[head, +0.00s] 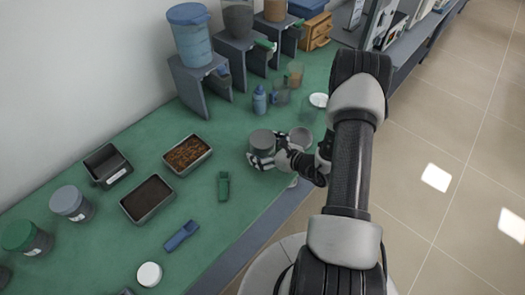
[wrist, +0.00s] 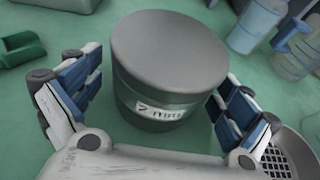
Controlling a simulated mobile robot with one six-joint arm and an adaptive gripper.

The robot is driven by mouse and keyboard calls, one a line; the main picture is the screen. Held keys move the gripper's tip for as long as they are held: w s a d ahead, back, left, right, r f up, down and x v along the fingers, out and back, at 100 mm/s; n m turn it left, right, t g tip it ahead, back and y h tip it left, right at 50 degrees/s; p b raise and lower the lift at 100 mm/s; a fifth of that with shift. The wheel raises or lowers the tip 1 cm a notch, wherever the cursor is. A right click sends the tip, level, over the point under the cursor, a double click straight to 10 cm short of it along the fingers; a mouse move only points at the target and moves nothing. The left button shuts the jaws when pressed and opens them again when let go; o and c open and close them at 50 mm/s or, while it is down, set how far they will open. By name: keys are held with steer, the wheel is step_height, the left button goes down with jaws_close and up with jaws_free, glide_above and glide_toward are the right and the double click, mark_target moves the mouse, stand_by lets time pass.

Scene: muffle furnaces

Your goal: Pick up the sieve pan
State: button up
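A round grey container (head: 262,138) with a flat top and a pale label stands on the green bench in front of my gripper. In the wrist view the same container (wrist: 170,60) fills the middle; its label is not clearly legible. My gripper (wrist: 165,100) is open, with one finger on each side of the container. A green gap shows at the left finger; the right finger is close, and I cannot tell if it touches. A round pan with a mesh bottom (wrist: 282,155) is partly in view beside the right finger; in the head view a round dish (head: 300,137) sits there.
A green scoop (head: 223,186) and two dark-filled trays (head: 147,199) (head: 188,155) lie to the left. A blue bottle (head: 259,100) and clear jugs (head: 280,94) stand behind.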

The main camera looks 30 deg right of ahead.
steer(key=c, duration=1.4)
steer(key=shift+r, duration=0.15)
step_height(320, 180, up, 20)
steer(key=p, duration=0.6)
